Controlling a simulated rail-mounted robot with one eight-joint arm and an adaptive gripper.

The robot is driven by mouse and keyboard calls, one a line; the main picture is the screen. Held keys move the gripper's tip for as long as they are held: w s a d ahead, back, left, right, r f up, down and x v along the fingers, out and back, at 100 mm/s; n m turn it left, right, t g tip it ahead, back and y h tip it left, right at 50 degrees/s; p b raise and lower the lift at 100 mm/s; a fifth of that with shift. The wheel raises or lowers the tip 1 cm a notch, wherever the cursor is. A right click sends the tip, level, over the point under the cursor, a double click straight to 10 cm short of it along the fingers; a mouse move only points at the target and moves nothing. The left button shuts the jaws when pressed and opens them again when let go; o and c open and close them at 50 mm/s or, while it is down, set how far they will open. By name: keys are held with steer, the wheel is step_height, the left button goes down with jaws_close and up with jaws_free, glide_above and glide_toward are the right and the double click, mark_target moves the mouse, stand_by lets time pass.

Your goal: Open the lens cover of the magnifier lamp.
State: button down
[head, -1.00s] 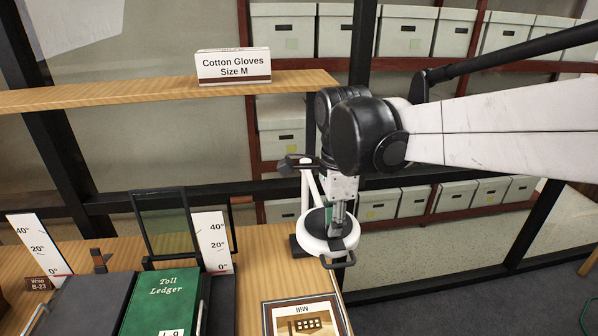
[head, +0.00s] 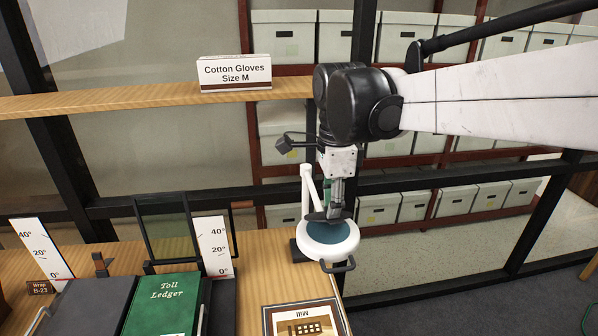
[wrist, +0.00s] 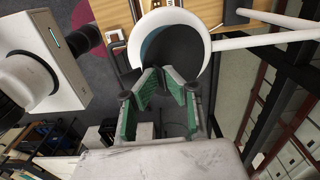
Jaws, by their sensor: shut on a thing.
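The magnifier lamp has a white round head (head: 316,250) on a white arm, with a dark handle loop at its front edge. Its blue lens (head: 340,236) shows inside the ring. A dark lens cover (head: 314,216) stands tilted up from the lens at the ring's far side. My gripper (head: 336,210) points down over the head and is shut on the cover. In the wrist view, the green-padded fingers (wrist: 165,72) meet at the dark cover (wrist: 184,52), with a sliver of blue lens (wrist: 152,44) left of it. The exact contact is hard to see.
A framed picture (head: 305,318) lies in front of the lamp. A shelf (head: 130,101) with a glove box (head: 235,73) is above. Dark frame bars pass behind the lamp.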

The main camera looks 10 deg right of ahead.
steer(key=shift+w+r, duration=0.45)
steer(key=shift+w, duration=0.4)
steer(key=shift+w+r, duration=0.45)
steer(key=shift+w, duration=0.4)
steer(key=shift+w+r+b, duration=0.15)
steer(key=shift+w+b, duration=0.3)
steer(key=shift+w, duration=0.45)
steer(key=shift+w+r+b, duration=0.1)
steer(key=shift+w+b, duration=0.3)
steer(key=shift+w, duration=0.45)
steer(key=c, duration=1.9)
jaws_free()
steer(key=shift+w+f, duration=0.15)
steer(key=o, duration=1)
steer(key=shift+w+a+f, duration=0.1)
steer(key=shift+w+f, duration=0.2)
steer(key=shift+w, duration=0.35)
steer(key=shift+s+r, duration=0.15)
steer(key=shift+s, duration=0.1)
steer(key=shift+c, duration=0.5)
steer(key=shift+w, duration=0.15)
steer(key=shift+r, duration=0.2)
steer(key=shift+c, duration=0.8)
